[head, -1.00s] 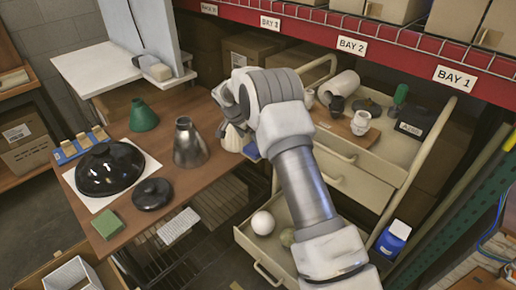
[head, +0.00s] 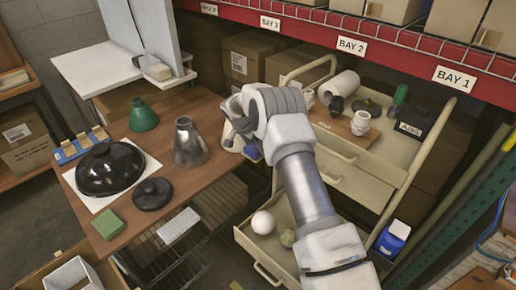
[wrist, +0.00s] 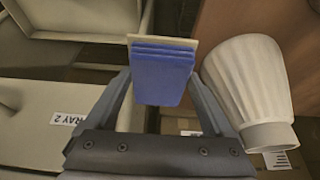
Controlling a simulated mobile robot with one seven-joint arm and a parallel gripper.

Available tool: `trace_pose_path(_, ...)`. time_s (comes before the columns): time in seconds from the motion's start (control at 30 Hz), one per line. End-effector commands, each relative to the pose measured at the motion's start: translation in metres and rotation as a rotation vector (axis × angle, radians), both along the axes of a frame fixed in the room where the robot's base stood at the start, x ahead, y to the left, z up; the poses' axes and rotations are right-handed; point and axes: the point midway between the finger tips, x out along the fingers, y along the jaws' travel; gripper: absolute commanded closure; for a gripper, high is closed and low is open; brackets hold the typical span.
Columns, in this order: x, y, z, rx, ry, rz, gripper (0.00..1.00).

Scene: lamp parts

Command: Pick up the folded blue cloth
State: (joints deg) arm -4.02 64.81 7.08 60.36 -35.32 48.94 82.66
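The folded blue cloth (wrist: 163,75) is a small stack of blue layers with a pale beige edge along its top in the wrist view. My gripper (wrist: 163,88) has one finger against each side of it and appears shut on it. In the head view a small blue patch of the cloth (head: 253,150) shows beside my gripper (head: 240,140), near the right edge of the brown table. My wrist and the white shade hide the rest there.
A ribbed white lampshade (wrist: 247,90) stands close to the right finger. A metal shade (head: 190,145) is left of my gripper on the table (head: 185,105). The cream drawer cart (head: 360,180) is to the right, with a lower drawer open holding a white ball (head: 263,222).

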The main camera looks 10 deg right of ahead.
Motion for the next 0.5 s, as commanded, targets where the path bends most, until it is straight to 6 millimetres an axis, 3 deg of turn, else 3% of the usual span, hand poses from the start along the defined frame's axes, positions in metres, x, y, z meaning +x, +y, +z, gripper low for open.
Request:
trace_pose_path(0.03,0.0,0.0001,0.0002,0.0,0.0,0.0,0.38)
trace_pose_path(0.2,0.0001,0.0001,0.0003,0.0,0.0,0.0,0.67)
trace_pose_path(0.5,0.0003,0.0001,0.003,0.0,-0.001,0.0,0.67)
